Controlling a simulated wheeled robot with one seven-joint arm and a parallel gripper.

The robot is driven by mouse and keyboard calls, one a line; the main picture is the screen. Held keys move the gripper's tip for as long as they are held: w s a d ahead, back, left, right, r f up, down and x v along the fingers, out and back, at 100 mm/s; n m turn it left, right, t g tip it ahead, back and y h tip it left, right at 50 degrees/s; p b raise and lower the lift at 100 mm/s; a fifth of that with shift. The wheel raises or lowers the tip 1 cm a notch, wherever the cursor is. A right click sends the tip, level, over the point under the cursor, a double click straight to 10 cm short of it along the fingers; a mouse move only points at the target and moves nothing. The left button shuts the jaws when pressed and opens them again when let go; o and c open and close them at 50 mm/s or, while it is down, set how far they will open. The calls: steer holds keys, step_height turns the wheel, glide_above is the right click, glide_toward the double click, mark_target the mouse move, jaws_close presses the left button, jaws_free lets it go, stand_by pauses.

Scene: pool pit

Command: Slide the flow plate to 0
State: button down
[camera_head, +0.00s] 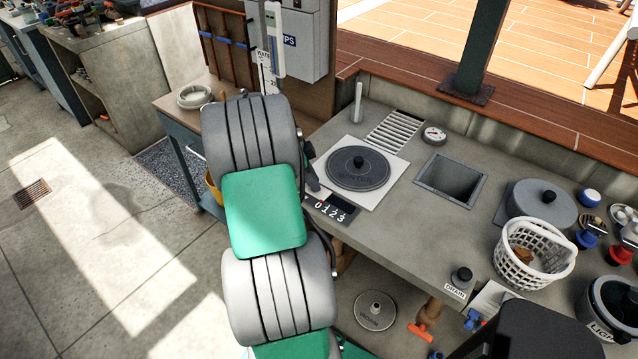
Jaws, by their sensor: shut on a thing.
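A dark scale strip (331,209) with the white digits 0, 1, 2 and 3 lies at the front left edge of the counter. A small red mark shows near the 0. My grey and green arm covers the area to the left of the scale. A dark part of my gripper (312,178) shows at the arm's right side, just above the 0 end of the scale. The gripper is shut on what appears to be the flow plate. The plate and the fingertips are mostly hidden behind my arm, so the plate's exact position cannot be read.
A round grey lid (358,168) marked WINTER lies on a white square plate right of my gripper. Behind it are a slotted grate (394,130) and a gauge (433,135). A square opening (451,180) and a white basket (535,255) are farther right.

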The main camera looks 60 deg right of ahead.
steer(key=shift+w, duration=0.2)
steer(key=c, duration=1.5)
jaws_free()
steer(key=shift+w, duration=0.15)
steer(key=shift+c, duration=0.2)
steer(key=shift+o, duration=1.2)
steer(key=shift+r, duration=0.1)
steer(key=v, duration=0.7)
steer(key=shift+r, duration=0.35)
